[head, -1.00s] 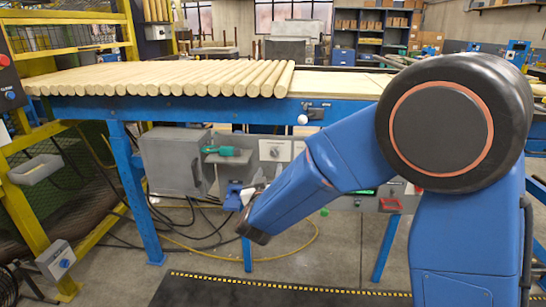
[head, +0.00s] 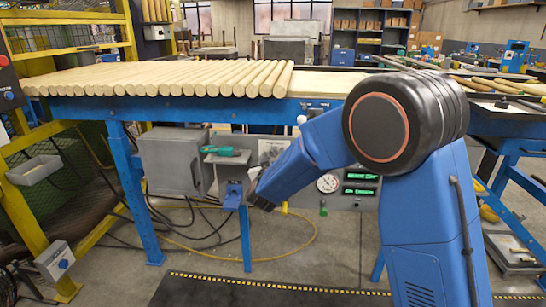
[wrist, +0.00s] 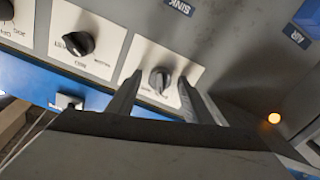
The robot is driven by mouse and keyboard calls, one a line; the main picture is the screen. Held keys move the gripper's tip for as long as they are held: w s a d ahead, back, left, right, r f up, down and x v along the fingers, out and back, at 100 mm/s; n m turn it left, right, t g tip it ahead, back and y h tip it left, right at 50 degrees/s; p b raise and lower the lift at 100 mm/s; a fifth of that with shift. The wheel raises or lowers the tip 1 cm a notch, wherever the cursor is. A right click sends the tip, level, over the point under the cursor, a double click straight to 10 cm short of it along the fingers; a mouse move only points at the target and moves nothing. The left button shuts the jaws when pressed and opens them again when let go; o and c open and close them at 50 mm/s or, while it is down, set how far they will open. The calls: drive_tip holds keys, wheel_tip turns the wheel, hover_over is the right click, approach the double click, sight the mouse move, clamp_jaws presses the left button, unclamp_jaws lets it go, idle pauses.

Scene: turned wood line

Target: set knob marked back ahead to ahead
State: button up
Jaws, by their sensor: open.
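In the wrist view, a dark knob (wrist: 160,82) on a white plate shows between the two fingers of my gripper (wrist: 160,78). The gripper is open, with one finger on each side of the knob. I cannot tell whether the fingers touch it or how deep they reach. The print on its plate is upside down and too small to read, so the marking and setting are unclear. A second black knob (wrist: 78,43) on its own white plate sits to the left.
The grey panel carries a gauge (head: 328,183) and green displays (head: 360,183). A green tool (head: 222,151) lies on a small shelf at its left. Turned wood rods (head: 165,78) cover the blue-framed table above. An orange light (wrist: 273,118) glows right of the gripper.

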drive_tip(key=c, duration=1.1)
drive_tip(key=shift+o, duration=0.2)
drive_tip(key=shift+m, duration=0.3)
drive_tip(key=m, duration=1.1)
drive_tip(key=shift+m, duration=0.3)
drive_tip(key=o, duration=1.1)
drive_tip(key=shift+c, duration=0.2)
